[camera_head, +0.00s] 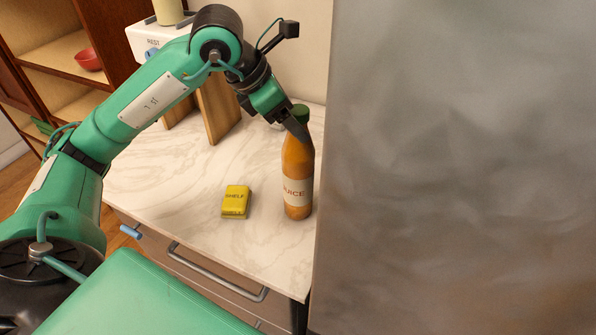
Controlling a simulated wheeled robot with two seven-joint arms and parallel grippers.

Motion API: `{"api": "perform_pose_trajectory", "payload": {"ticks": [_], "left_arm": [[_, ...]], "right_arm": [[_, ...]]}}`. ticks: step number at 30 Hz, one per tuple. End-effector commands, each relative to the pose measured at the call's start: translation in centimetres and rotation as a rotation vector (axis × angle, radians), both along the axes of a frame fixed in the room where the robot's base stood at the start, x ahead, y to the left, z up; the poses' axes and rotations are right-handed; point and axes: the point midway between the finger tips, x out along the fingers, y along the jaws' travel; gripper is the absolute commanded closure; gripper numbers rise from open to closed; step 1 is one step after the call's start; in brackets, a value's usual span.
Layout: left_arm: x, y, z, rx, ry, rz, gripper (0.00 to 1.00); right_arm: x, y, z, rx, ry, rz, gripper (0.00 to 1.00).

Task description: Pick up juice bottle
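The juice bottle (297,180) is orange with a pale label and a green cap, and stands upright on the marble-look counter (175,185) beside the grey panel. My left gripper (298,128) is at the bottle's upper part, just below the cap. A grey finger overlaps the bottle's neck in the picture. I cannot tell whether the fingers touch or grip it, as the far side is hidden. My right gripper is not in the picture.
A wooden block (218,108) and a white box (150,40) stand behind my arm. A large grey panel (450,170) closes off the right. A red bowl (88,59) sits on a shelf.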

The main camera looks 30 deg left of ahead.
Motion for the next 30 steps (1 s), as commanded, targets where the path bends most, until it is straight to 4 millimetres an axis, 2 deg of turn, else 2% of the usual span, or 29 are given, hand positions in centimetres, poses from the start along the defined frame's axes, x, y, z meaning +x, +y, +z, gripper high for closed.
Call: {"api": "perform_pose_trajectory", "payload": {"ticks": [1, 6, 14, 24, 30], "left_arm": [[0.3, -0.3, -0.3, -0.001, 0.005, -0.001, 0.33], [1.1, -0.9, -2.0, -0.001, 0.002, -0.001, 0.33], [1.2, -1.0, -2.3, -0.001, -0.001, 0.000, 0.33], [1.2, -1.0, -2.3, -0.001, -0.001, 0.000, 0.98], [1.2, -1.0, -2.1, -0.002, -0.005, 0.001, 1.00]], "right_arm": [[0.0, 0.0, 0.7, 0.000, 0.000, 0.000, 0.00], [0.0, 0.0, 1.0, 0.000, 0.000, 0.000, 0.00], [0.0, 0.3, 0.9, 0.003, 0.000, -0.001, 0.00], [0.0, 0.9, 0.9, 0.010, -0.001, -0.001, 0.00], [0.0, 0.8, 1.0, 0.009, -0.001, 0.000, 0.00]]}}
